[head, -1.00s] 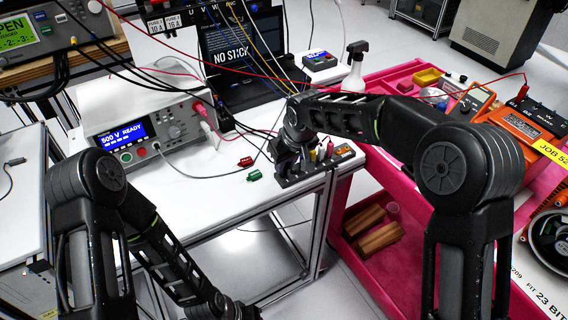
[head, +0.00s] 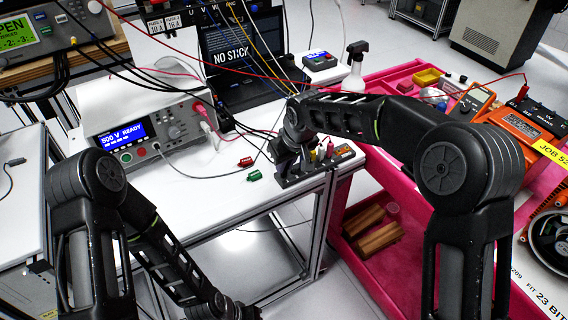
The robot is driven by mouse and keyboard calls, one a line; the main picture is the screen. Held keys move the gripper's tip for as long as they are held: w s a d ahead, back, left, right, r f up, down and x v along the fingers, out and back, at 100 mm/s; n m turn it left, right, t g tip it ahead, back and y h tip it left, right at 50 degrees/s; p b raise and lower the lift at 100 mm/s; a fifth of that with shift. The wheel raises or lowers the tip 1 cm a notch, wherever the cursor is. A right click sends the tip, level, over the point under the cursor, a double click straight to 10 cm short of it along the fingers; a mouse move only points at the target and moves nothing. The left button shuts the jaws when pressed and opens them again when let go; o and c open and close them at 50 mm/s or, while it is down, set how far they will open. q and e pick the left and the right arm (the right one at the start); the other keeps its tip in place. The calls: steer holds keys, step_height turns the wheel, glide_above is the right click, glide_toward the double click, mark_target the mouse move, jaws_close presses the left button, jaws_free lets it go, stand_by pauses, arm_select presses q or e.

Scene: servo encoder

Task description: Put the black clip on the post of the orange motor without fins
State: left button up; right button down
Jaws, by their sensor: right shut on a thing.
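My right gripper (head: 287,160) is over the front right corner of the white bench, at a dark rack (head: 303,179). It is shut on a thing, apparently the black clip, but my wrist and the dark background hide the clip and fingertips. Black leads run to this spot from the bench instrument. At the right, an orange motor (head: 551,153) with a dark terminal box and a yellow job label stands on the pink cart. A second orange body (head: 545,202) shows below it, cut by the frame. Fins and posts are too small to tell. My left arm hangs low; its gripper is out of frame.
The instrument (head: 150,130) reads 500 V READY. A spray bottle (head: 354,68) stands behind. The pink cart (head: 365,270) holds wooden blocks (head: 380,237) and a multimeter (head: 473,100).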

steer(key=shift+r, duration=0.1)
steer(key=shift+r+p, duration=1.5)
steer(key=shift+r, duration=0.95)
steer(key=shift+d, duration=0.1)
steer(key=s+d+m+h, duration=0.1)
steer(key=s+d+m, duration=0.2)
steer(key=d, duration=0.6)
steer(key=s+d+f+m+h, duration=0.1)
steer(key=s+d+m, duration=0.2)
steer(key=s+d, duration=0.3)
steer(key=d, duration=0.4)
steer(key=shift+d+f+t, duration=0.2)
steer(key=shift+f+t, duration=0.05)
steer(key=shift+t, duration=0.05)
steer(key=shift+d, duration=0.1)
